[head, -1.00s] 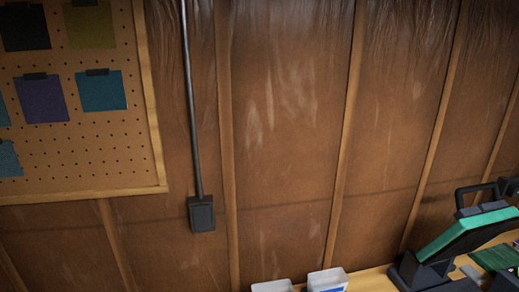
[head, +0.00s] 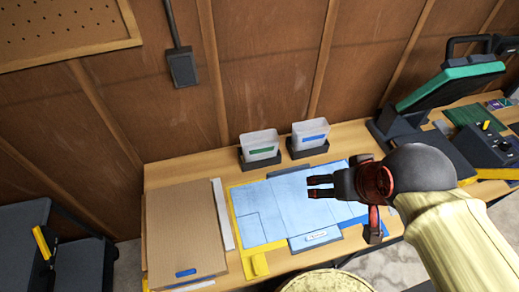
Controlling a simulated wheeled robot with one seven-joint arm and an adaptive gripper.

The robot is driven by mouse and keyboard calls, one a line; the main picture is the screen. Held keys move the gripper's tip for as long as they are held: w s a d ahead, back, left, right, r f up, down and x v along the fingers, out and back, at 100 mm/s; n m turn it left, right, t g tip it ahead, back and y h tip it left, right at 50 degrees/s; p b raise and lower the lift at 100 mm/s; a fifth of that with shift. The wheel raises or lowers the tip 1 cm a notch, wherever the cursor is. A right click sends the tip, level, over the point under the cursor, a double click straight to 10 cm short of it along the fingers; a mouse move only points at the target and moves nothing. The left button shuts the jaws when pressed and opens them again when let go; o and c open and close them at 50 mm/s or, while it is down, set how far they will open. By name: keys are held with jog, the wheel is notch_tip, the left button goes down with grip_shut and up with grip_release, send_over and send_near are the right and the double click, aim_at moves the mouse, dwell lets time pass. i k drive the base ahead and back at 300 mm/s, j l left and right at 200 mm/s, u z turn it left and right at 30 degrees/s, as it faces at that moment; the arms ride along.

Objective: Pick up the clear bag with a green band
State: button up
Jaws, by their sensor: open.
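The clear bag with a green band (head: 258,140) stands upright in a dark holder at the back of the workbench, in the head view. It looks whitish and see-through, and its green band faces me. A similar clear bag with a blue band (head: 310,131) stands in its own dark holder just to the right. My gripper (head: 313,187) is open and empty over the blue mat. It points left, nearer to me than the bags and to the right of the green-banded one, apart from both.
The blue mat (head: 262,205) with a yellow edge covers the bench middle. A brown board (head: 180,235) lies left of it. A dark press with a green pad (head: 450,82) stands at the right. A wooden wall with a conduit box (head: 182,68) rises behind.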

aim_at(260, 150)
jog(key=j+u, duration=0.25)
jog(key=u, duration=0.2)
jog(key=j+u, duration=0.2)
jog(key=u, duration=0.25)
jog(key=i+j+u, duration=0.15)
jog(key=u, duration=0.3)
